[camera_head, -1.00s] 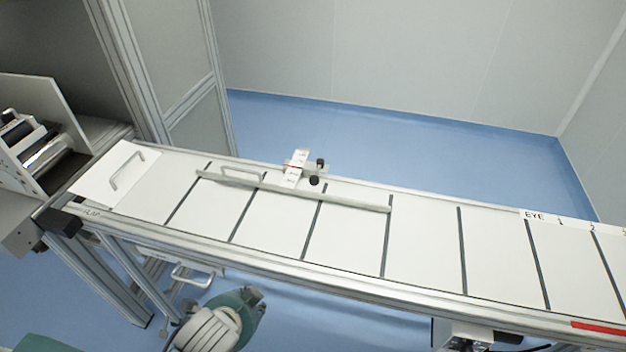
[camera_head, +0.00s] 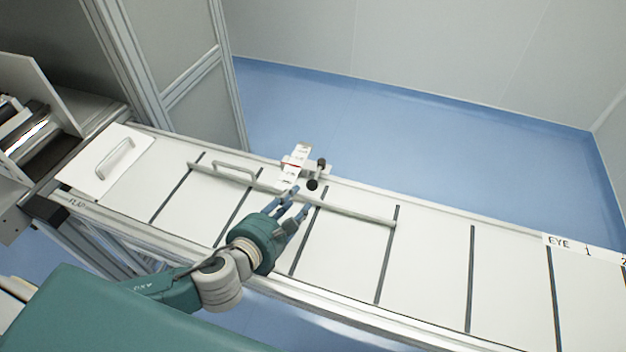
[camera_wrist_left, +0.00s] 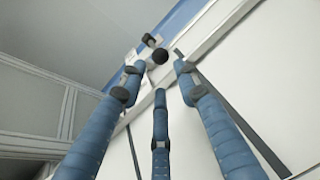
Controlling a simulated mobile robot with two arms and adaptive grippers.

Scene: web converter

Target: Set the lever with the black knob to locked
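The lever's black knob (camera_head: 312,185) stands at the far edge of the white conveyor table, beside a small bracket with a white label plate (camera_head: 296,160). A second dark knob-like part (camera_head: 321,163) sits just behind it. My left gripper (camera_head: 296,203) is just in front of the black knob, its blue fingers spread and pointing at it. In the left wrist view the black knob (camera_wrist_left: 160,56) lies beyond the fingertips (camera_wrist_left: 158,82), with nothing between the fingers. The label's writing is too small to read. My right gripper is not in view.
A grey rail (camera_head: 350,213) with a handle (camera_head: 236,168) lies along the table near the knob, under my left fingers. A white plate with a handle (camera_head: 108,160) is at the left end.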

